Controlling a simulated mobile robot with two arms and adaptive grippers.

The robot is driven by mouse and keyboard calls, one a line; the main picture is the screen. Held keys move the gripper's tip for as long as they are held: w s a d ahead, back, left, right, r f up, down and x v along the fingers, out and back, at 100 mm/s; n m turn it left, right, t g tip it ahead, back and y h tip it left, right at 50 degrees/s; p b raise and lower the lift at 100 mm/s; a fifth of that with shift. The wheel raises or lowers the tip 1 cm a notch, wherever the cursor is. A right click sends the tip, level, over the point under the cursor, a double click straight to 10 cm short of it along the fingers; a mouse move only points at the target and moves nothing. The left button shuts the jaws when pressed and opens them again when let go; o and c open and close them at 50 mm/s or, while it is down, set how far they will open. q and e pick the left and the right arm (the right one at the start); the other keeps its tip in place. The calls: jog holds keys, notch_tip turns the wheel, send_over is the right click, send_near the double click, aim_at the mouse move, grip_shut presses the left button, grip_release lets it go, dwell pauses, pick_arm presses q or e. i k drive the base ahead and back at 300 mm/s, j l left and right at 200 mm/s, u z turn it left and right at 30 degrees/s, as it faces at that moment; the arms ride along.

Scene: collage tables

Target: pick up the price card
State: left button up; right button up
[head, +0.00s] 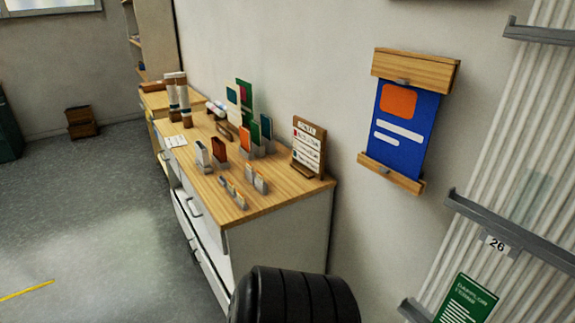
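A small white card printed "26" (497,244) is on a dark grey rail (515,237) of the rack at the right; it looks like a price card. Several small upright cards in holders also stand on the wooden-topped cabinet, including some near its front right edge (240,199); their print is too small to read. I cannot tell for certain which card is the price card. Neither of my grippers is in view.
The wooden-topped cabinet (292,193) stands against the wall and holds a lettered board (308,148). A blue poster (402,155) hangs between wooden bars. A green leaflet (467,300) sits low on the rack. Open floor (90,220) lies left.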

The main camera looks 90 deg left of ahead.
aim_at(249, 167)
jog(key=u, duration=3.05)
jog(key=z, duration=2.65)
jog(key=k+j+u, duration=0.1)
jog(key=j, duration=0.6)
jog(key=k+j, duration=0.2)
jog(key=j, duration=0.5)
jog(key=k+j+u, duration=0.15)
jog(key=j, duration=0.55)
jog(key=k+j, duration=0.15)
jog(key=j, duration=0.55)
jog(key=k+j+u, duration=0.15)
jog(key=j, duration=1.25)
jog(key=k+u, duration=0.05)
